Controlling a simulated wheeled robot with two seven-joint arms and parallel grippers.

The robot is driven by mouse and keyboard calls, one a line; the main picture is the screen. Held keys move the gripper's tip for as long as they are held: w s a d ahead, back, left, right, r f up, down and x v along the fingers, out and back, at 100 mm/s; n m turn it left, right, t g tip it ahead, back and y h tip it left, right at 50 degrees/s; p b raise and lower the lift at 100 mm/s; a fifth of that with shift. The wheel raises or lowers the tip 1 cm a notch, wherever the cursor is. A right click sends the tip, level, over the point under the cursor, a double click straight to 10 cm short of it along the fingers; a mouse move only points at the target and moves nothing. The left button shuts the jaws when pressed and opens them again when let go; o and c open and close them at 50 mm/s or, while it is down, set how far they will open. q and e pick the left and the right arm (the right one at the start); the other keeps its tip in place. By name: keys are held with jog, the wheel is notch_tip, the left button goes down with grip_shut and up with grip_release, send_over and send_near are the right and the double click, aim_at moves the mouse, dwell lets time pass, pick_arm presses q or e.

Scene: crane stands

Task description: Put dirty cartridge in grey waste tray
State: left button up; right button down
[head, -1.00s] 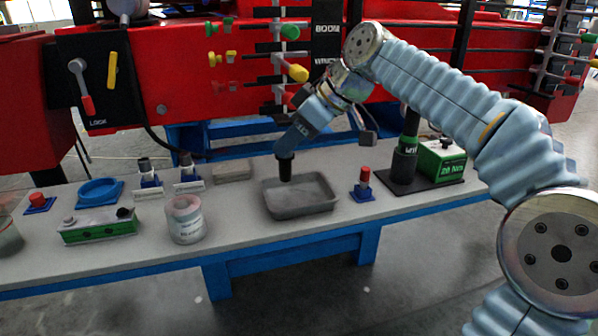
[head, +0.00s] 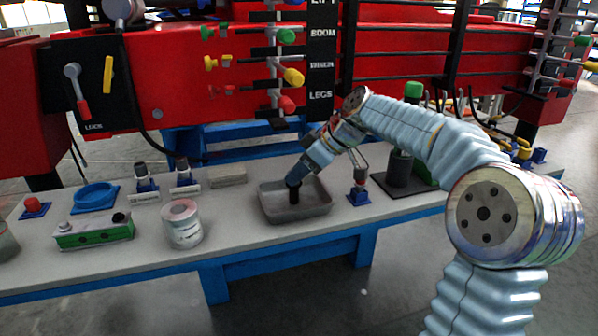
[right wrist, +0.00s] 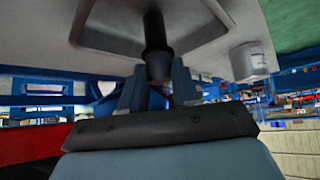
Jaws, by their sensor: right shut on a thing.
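My right gripper (head: 294,181) is shut on a black cylindrical cartridge (head: 295,197), held nearly upright. The cartridge's lower part is inside the walls of the grey waste tray (head: 300,218) on the bench. I cannot tell whether it touches the tray floor. In the right wrist view the cartridge (right wrist: 155,40) sits between the blue fingers of the gripper (right wrist: 158,85), with the tray (right wrist: 100,28) beyond. Nothing else shows inside the tray. My left gripper is not in view.
A white jar (head: 183,226) stands left of the tray, and a grey block (head: 227,176) lies behind it. A blue-based stand (head: 359,194) is close on the right, beside a black post (head: 399,170). The red crane (head: 190,95) with levers rises behind the bench.

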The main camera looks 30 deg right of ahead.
jog(key=shift+f, duration=0.2)
jog(key=c, duration=0.8)
grip_release()
jog(key=shift+r, duration=0.1)
jog(key=shift+r, duration=0.2)
jog(key=v, duration=1.2)
